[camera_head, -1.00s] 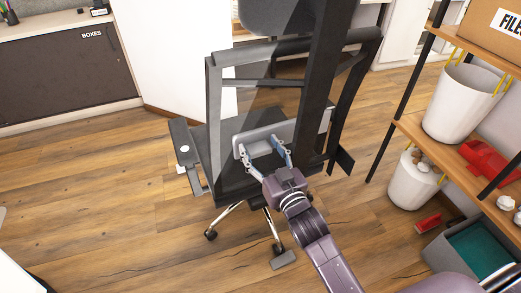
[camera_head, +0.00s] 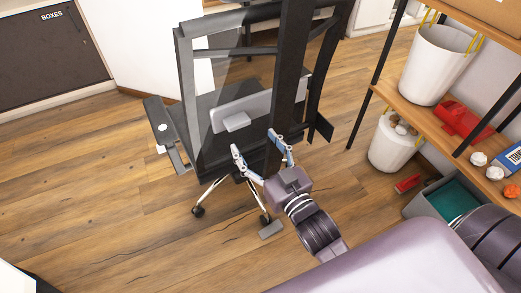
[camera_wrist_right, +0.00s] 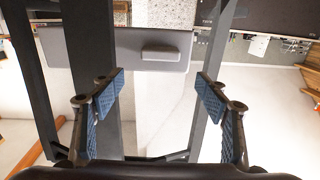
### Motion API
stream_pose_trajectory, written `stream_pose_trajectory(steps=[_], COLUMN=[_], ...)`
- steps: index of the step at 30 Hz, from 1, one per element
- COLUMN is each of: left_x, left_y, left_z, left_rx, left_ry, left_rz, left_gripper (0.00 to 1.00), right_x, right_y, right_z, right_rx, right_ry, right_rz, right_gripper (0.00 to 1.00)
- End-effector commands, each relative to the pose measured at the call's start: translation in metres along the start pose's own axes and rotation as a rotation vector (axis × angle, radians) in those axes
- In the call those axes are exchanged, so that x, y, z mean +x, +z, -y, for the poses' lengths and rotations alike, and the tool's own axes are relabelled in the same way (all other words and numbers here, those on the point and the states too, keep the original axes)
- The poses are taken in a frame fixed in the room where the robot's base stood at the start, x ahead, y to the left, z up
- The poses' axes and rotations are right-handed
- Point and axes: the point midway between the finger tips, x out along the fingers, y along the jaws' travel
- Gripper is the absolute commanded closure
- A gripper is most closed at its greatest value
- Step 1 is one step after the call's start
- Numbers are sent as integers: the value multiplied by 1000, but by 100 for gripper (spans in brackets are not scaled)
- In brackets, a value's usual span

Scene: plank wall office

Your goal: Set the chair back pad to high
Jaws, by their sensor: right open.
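The office chair (camera_head: 190,120) stands with its back frame towards me in the head view. Its grey back pad (camera_head: 222,112) is a wide panel low in the frame, with a small block-shaped handle (camera_head: 237,122) on it. The pad also shows in the right wrist view (camera_wrist_right: 110,48), with the handle (camera_wrist_right: 160,52) past the fingertips. My right gripper (camera_head: 262,142) is open and empty, below and to the right of the handle in the head view. In the right wrist view its blue-padded fingers (camera_wrist_right: 160,88) are wide apart and apart from the handle. My left gripper is not in view.
A dark upright post (camera_head: 289,85) of the chair passes close to my right gripper. A wooden shelf (camera_head: 440,125) with a white bin (camera_head: 435,65) stands at the right. A grey box (camera_head: 450,200) is below it. The floor at left is clear.

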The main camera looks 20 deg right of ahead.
Motion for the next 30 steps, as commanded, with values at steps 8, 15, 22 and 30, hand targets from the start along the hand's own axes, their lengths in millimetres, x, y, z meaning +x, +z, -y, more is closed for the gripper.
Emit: stream_pose_trajectory(steps=[8, 15, 22, 30], left_x=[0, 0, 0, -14], left_y=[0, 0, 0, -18], left_z=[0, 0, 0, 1], left_rx=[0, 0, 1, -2], left_ry=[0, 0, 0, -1], left_rz=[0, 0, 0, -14], left_gripper=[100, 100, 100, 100], right_x=[-23, -25, -24, -26], right_y=[0, 0, 0, 12], right_z=[0, 0, 0, -4], right_rx=[0, 0, 0, -3], right_ry=[1, 1, 0, 17], right_rz=[0, -1, -1, 68], right_gripper=[32, 32, 32, 32])
